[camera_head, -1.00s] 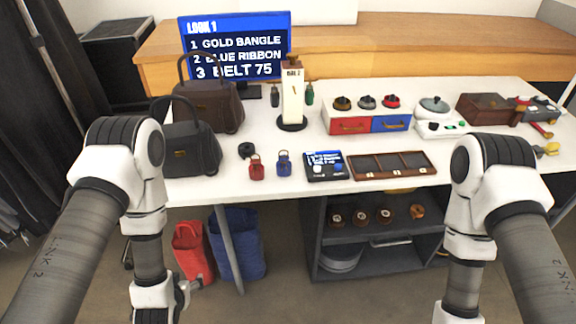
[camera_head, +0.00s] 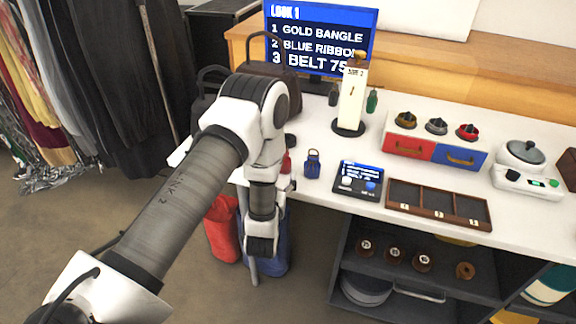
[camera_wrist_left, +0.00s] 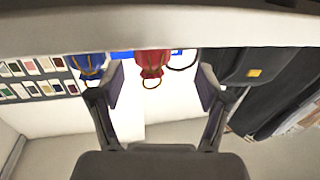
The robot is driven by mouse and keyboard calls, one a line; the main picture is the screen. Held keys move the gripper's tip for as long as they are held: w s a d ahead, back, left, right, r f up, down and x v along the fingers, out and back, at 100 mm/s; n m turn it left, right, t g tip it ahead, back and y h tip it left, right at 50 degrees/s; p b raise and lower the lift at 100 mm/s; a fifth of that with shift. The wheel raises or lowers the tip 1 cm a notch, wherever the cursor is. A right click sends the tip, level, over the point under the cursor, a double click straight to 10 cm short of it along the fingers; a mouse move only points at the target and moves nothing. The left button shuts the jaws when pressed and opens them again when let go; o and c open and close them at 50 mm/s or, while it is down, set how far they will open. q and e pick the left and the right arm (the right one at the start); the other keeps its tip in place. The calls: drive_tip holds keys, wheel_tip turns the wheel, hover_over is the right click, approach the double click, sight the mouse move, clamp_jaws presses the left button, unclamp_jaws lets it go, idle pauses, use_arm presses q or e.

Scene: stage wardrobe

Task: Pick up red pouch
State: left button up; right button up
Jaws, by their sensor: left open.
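The red pouch (camera_wrist_left: 152,64) shows in the left wrist view, between and beyond the two fingers of my left gripper (camera_wrist_left: 161,82). The gripper is open, and nothing is between its pads. In the head view only a sliver of the red pouch (camera_head: 287,164) shows beside my left arm, which hides the rest. My left wrist hangs low in front of the table's front edge there. My right gripper is in neither current view.
A blue pouch (camera_head: 312,164) stands just right of the red one on the white table (camera_head: 330,201). A dark handbag (camera_wrist_left: 250,66) is on the other side. A small screen (camera_head: 358,180) and a divided wooden tray (camera_head: 437,205) lie further right.

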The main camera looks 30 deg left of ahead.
use_arm(q)
drive_tip(key=x, duration=0.2)
drive_tip(key=d+x, duration=0.1)
drive_tip(key=x, duration=0.2)
drive_tip(key=shift+w+a+r+p, duration=0.15)
drive_tip(key=shift+w+r+p, duration=0.15)
drive_tip(key=shift+w, duration=0.15)
drive_tip(key=shift+w+a+f, duration=0.15)
drive_tip(key=shift+w+a, duration=0.05)
drive_tip(key=shift+a, duration=0.05)
drive_tip(key=shift+d, duration=0.1)
drive_tip(key=c, duration=1.2)
